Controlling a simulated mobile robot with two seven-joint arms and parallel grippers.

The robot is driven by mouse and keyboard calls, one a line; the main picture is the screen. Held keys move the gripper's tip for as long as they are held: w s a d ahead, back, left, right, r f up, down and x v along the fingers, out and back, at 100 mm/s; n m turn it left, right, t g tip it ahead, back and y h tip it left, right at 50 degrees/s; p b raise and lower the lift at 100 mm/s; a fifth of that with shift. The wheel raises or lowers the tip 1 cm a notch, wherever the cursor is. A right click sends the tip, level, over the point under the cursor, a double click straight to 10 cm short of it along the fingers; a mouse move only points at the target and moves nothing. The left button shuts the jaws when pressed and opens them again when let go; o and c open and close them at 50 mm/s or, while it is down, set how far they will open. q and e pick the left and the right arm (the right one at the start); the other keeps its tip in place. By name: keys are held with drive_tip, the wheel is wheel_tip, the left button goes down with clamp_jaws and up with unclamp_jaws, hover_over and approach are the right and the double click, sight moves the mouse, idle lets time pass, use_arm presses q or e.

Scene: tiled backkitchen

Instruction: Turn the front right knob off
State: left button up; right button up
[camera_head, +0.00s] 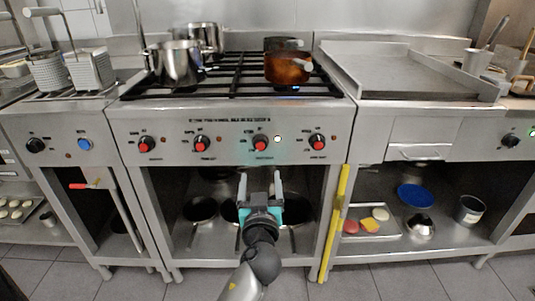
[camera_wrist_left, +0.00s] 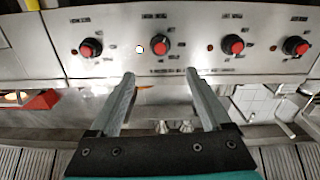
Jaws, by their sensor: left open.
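A steel stove panel carries a row of red-centred black knobs. The third knob from the left (camera_head: 261,142) has a lit indicator light (camera_head: 278,139) beside it; the rightmost knob (camera_head: 317,141) has a dark one. Their labels are too small to read. In the left wrist view, which appears turned around, the lit light (camera_wrist_left: 140,49) is beside the second knob from the left (camera_wrist_left: 160,44). My left gripper (camera_head: 260,176) is open and empty, below and in front of the third knob, apart from it. It also shows in the wrist view (camera_wrist_left: 160,78). My right gripper is not in view.
A copper-coloured pot (camera_head: 287,68) stands on the front right burner, with blue flame (camera_head: 296,88) showing below it. Steel pots (camera_head: 178,64) stand at the left. A yellow bar (camera_head: 334,222) stands right of the open shelf. Space directly before the knobs looks clear.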

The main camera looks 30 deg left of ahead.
sight(260, 147)
use_arm(q)
drive_tip(key=b+x, duration=0.2)
drive_tip(key=x, duration=1.1)
drive_tip(key=shift+w+a+f, duration=0.1)
drive_tip(key=shift+w, duration=0.1)
drive_tip(key=shift+b+x, duration=0.4)
drive_tip(key=shift+x, duration=0.45)
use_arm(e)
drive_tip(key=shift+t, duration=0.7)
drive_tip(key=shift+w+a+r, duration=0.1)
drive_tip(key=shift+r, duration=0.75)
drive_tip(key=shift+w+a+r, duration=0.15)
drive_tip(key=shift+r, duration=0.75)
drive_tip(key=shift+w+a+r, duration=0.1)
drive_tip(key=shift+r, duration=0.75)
use_arm(q)
drive_tip(key=shift+c, duration=0.4)
clamp_jaws()
